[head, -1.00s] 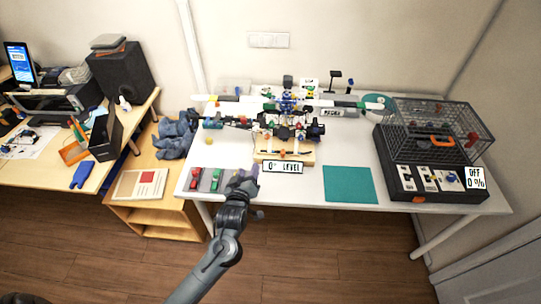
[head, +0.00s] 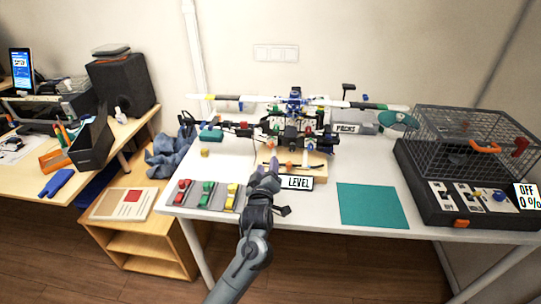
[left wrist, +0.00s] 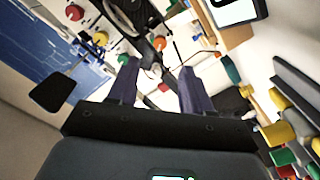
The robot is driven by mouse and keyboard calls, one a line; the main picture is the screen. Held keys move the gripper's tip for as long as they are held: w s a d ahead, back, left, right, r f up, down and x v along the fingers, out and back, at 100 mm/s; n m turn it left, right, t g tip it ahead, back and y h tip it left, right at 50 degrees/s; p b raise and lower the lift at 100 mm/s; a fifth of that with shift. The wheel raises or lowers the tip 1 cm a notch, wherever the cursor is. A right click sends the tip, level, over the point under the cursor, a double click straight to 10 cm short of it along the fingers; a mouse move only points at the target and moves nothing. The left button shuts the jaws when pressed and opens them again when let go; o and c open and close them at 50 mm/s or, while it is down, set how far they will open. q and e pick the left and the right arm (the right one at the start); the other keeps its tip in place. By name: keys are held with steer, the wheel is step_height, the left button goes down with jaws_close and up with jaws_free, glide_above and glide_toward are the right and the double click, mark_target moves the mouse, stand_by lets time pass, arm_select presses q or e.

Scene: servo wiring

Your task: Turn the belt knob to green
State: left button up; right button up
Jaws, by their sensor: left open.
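A drone (head: 294,112) with long arms stands on a wooden stand (head: 312,167) at the back middle of the white table. Several small coloured knobs and parts sit on it; I cannot tell which is the belt knob. My left gripper (head: 268,172) is at the front left of the stand, fingers toward the drone, and hides part of it. In the left wrist view the gripper (left wrist: 159,66) is open with nothing clearly held. My right gripper is not in view.
A sign (head: 299,183) reading LEVEL is on the stand's front. A grey tray (head: 218,197) with red, green and yellow pieces lies left of my arm. A teal mat (head: 372,205) lies right. A wire cage (head: 467,139) on a black switch box stands at far right.

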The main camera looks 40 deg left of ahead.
mark_target(271, 146)
arm_select(q)
steer(key=b+x, duration=0.3)
steer(key=x, duration=0.6)
steer(key=shift+w+a, duration=0.15)
steer(key=shift+a, duration=0.05)
steer(key=shift+c, duration=0.5)
jaws_close()
